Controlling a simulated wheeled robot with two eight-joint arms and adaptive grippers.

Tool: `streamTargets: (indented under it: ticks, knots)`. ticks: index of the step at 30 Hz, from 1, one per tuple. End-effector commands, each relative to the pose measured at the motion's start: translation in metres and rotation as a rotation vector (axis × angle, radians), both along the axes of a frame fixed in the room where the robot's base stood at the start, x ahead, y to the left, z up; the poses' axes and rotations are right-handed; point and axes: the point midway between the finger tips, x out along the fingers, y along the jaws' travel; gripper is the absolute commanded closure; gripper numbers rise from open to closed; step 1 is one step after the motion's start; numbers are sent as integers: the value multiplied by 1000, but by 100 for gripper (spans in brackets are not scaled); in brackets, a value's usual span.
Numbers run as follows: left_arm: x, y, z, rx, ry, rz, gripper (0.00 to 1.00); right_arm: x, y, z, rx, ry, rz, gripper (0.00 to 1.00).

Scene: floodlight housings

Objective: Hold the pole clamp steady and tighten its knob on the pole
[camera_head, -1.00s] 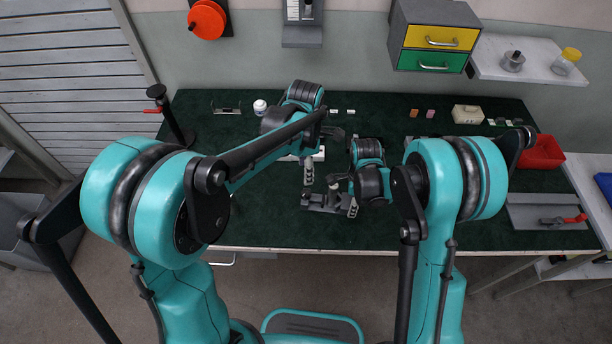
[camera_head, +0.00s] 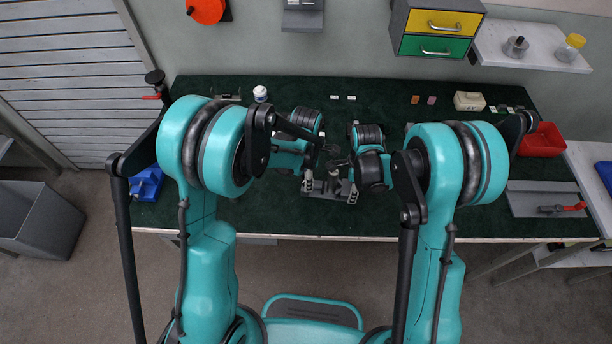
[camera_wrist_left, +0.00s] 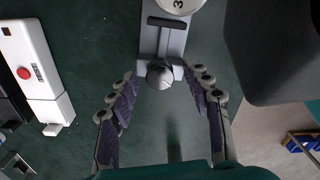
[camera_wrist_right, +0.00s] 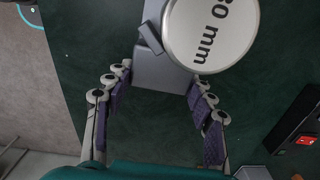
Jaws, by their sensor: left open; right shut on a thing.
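The grey pole clamp (camera_wrist_right: 160,72) sits at the end of a round pole (camera_wrist_right: 212,30), whose pale end face is marked "mm" in the right wrist view. My right gripper (camera_wrist_right: 158,80) is shut on the clamp's grey body, one finger on each side.
A white box with a red button (camera_wrist_left: 30,60) lies left of my left gripper. A dark bulky part crowds its right side. A red bin (camera_head: 541,140) and a plate with a red handle (camera_head: 550,200) are on the right. The green bench front is mostly clear.

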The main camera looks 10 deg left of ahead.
Motion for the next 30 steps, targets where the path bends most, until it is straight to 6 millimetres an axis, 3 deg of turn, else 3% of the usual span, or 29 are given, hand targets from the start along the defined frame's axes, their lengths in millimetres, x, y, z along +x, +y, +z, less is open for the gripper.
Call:
streamTargets:
  ticks: [2, 8, 14, 22, 30]
  knots:
    - [0, 0, 0, 0, 0, 0, 51, 0, 0, 0, 0, 0, 0, 78]
    - [0, 0, 0, 0, 0, 0, 100, 0, 0, 0, 0, 0, 0, 78]
    - [0, 0, 0, 0, 0, -29, 100, 0, 0, 0, 0, 0, 0, 78]
    - [0, 0, 0, 0, 0, -250, 100, 0, 0, 0, 0, 0, 0, 78]
    - [0, 0, 0, 0, 0, -271, 100, 0, 0, 0, 0, 0, 0, 78]
